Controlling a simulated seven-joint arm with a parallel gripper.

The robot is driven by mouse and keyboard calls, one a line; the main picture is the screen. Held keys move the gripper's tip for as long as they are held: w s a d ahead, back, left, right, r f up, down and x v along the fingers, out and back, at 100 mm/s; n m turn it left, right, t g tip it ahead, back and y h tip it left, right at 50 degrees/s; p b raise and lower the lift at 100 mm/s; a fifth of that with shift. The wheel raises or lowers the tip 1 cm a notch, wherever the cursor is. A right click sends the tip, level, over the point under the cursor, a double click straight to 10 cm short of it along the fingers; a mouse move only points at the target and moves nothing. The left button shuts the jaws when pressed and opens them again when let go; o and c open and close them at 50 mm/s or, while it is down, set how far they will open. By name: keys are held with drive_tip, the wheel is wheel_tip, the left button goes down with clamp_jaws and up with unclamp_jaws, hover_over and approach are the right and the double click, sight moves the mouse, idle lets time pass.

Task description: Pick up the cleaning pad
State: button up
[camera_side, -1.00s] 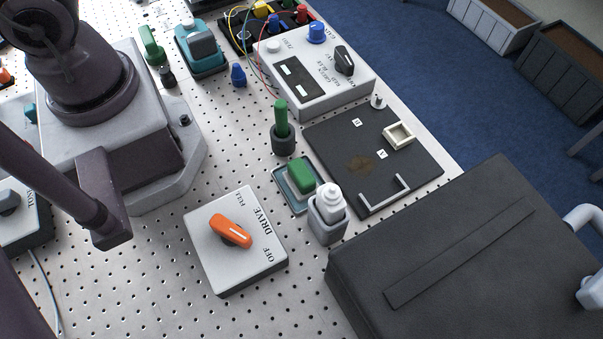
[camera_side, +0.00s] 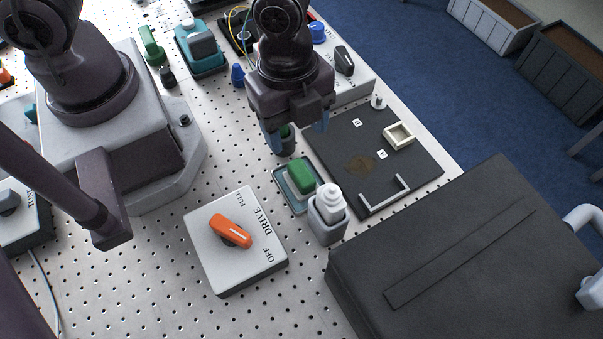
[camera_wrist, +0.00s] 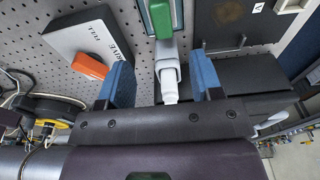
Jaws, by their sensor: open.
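The cleaning pad appears to be the green block (camera_side: 302,175) lying in a shallow teal-grey tray (camera_side: 283,190) on the perforated table. It also shows in the wrist view (camera_wrist: 160,18) at the top, ahead of my fingers. My gripper (camera_side: 298,132) is open, with blue fingers pointing down, and holds nothing. In the wrist view, my open fingers (camera_wrist: 161,62) frame the white bottle below the pad.
A white bottle (camera_side: 330,199) in a grey holder stands right beside the tray. A dark plate (camera_side: 340,144) with a brown stain and a handle lies to the right. The DRIVE box (camera_side: 235,265) with an orange knob and a large black case (camera_side: 470,260) are nearby.

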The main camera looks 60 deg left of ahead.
sight(301, 172)
drive_tip(key=f, duration=0.3)
drive_tip(key=d+f, duration=0.1)
drive_tip(key=f, duration=0.6)
drive_tip(key=shift+w+d, duration=0.15)
drive_tip(key=c, duration=1)
